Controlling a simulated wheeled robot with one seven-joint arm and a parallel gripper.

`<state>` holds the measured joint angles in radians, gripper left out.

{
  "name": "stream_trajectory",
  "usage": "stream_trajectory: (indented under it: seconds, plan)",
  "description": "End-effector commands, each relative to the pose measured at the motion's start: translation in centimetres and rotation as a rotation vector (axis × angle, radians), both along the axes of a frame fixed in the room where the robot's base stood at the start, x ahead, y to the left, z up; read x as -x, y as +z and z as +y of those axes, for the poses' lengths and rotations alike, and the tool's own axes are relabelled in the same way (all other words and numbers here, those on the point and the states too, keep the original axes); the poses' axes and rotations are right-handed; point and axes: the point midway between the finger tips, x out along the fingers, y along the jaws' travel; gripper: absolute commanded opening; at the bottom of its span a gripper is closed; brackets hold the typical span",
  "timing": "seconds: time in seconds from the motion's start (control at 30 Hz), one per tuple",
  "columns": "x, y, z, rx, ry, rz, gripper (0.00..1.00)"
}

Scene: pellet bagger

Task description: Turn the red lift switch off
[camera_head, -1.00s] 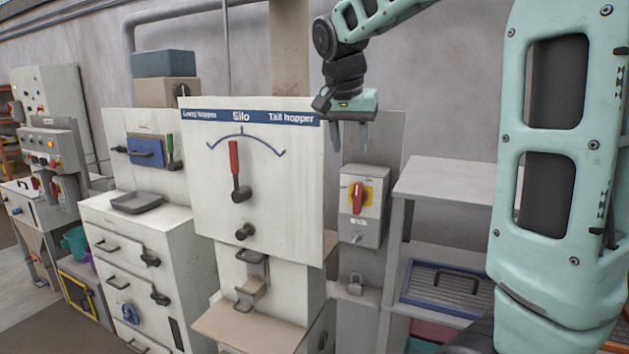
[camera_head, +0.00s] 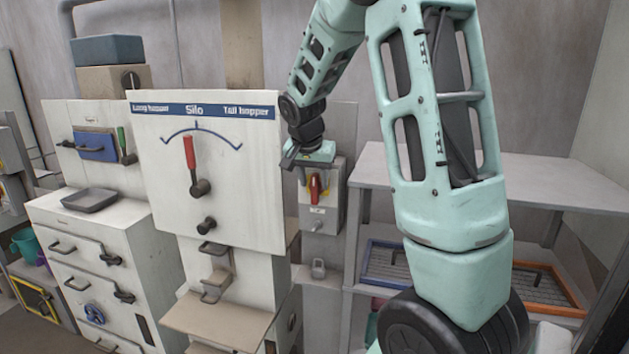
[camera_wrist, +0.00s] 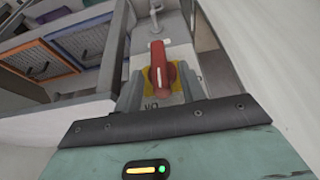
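The red lift switch (camera_head: 315,188) is a red handle on a yellow plate, on a grey box (camera_head: 321,217) right of the silo panel. Its handle looks about upright. My gripper (camera_head: 315,178) is in front of the switch box, reaching down from above. In the wrist view the red handle (camera_wrist: 159,66) shows between the two fingers of my gripper (camera_wrist: 161,88), with a gap on each side. The fingers are apart and do not appear to press on the handle. How deep they reach around it is hard to tell.
A white silo panel (camera_head: 240,210) with a separate red lever (camera_head: 190,153) stands close on the left. A grey shelf unit (camera_head: 540,182) with trays stands on the right.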

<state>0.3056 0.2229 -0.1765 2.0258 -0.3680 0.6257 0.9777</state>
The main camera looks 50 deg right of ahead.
Motion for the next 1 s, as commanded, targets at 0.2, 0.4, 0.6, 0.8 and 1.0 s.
stream_trajectory:
  seconds: [0.2,0.4,0.6,0.8,1.0]
  plan:
    - [-0.3,-1.9,-0.8,0.000,0.001,0.001,0.40]
    - [-0.4,-2.2,-0.8,0.000,0.001,0.000,0.40]
    - [-0.4,-2.2,-0.8,0.000,0.001,-0.001,0.23]
    - [-0.4,-2.2,-0.8,0.002,0.001,0.001,0.13]
    - [-0.5,-2.2,-0.7,0.015,0.003,0.033,0.13]
